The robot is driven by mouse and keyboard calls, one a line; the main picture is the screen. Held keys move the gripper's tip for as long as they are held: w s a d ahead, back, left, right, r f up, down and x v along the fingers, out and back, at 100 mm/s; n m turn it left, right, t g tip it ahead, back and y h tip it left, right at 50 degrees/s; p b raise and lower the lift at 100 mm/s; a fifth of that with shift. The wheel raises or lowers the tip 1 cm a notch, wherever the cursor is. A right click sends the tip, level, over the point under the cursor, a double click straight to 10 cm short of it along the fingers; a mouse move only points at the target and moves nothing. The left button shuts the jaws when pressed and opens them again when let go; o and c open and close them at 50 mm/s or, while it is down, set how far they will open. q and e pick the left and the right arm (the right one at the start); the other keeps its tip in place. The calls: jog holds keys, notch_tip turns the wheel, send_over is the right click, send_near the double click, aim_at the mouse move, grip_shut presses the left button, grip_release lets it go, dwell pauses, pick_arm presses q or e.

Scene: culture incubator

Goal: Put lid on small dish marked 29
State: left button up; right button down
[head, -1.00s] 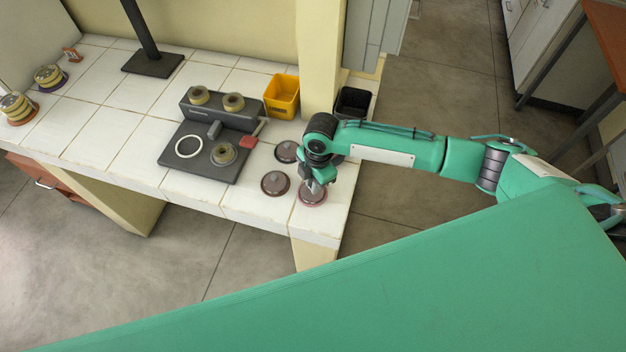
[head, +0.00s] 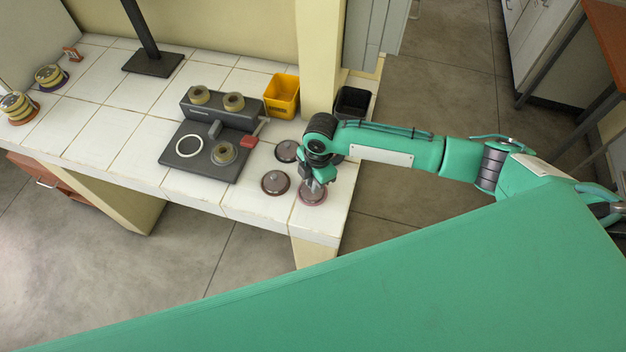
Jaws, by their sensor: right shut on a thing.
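Several small round dishes stand near the right end of the tiled bench. One reddish dish (head: 313,196) is directly below my right gripper (head: 314,184). The gripper points down and is shut on the knob of a lid at that dish; whether the lid rests fully on it I cannot tell. A second brown lidded dish (head: 275,182) stands just left of it, and a third (head: 287,151) stands behind. The number 29 is too small to read on any dish. My left gripper is not in view.
A dark grey device (head: 205,160) with a white ring and tan rolls stands to the left. A yellow bin (head: 282,96) and a black bin (head: 352,103) stand behind. Stacked dishes (head: 18,107) are at the far left. The bench's front edge is close to the dishes.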

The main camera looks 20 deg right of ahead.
jog(key=c, duration=0.8)
grip_release()
jog(key=shift+c, duration=0.2)
jog(key=shift+r, duration=0.1)
jog(key=shift+r+p, duration=3.45)
jog(key=shift+p, duration=0.1)
grip_shut()
